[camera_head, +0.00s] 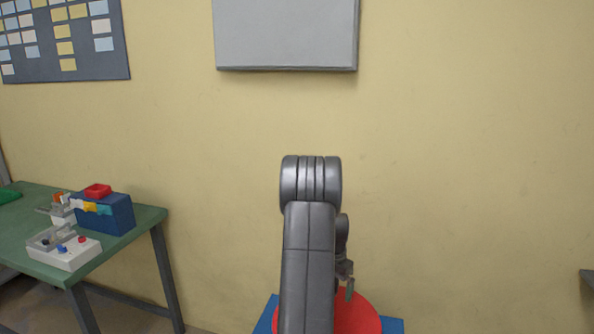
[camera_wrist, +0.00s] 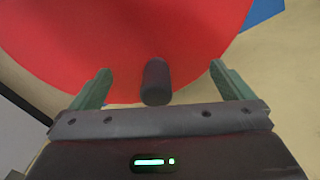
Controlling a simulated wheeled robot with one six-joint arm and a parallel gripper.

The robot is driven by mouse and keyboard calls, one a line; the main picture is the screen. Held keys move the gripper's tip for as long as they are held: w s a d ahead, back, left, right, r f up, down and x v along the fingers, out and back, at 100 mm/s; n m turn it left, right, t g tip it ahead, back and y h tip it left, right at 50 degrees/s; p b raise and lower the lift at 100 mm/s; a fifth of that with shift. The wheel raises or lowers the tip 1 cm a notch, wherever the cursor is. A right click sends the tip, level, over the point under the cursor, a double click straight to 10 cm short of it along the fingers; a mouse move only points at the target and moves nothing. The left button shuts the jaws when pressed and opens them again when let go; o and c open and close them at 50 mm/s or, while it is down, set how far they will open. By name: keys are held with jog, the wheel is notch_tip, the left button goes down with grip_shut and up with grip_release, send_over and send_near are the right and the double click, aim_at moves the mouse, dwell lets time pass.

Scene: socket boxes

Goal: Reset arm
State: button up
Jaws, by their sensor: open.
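My arm stands up in the middle of the head view, with its upper joint in front of the bare wall. My gripper (camera_wrist: 158,78) is open in the wrist view, its two greenish fingers wide apart. No object is between the fingers except a dark round stub that shows in the middle. In the head view my gripper (camera_head: 347,282) hangs to the right of the arm link and is mostly hidden. A red round surface (camera_wrist: 100,40) lies beyond the fingers and also shows in the head view (camera_head: 362,312).
A green table (camera_head: 148,214) stands at the left. It bears a blue box (camera_head: 118,216) with a red part on top and a white socket box (camera_head: 66,256) with coloured plugs. A grey panel (camera_head: 286,35) hangs on the wall above. The wall area to the right is clear.

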jog(key=shift+r, duration=0.1)
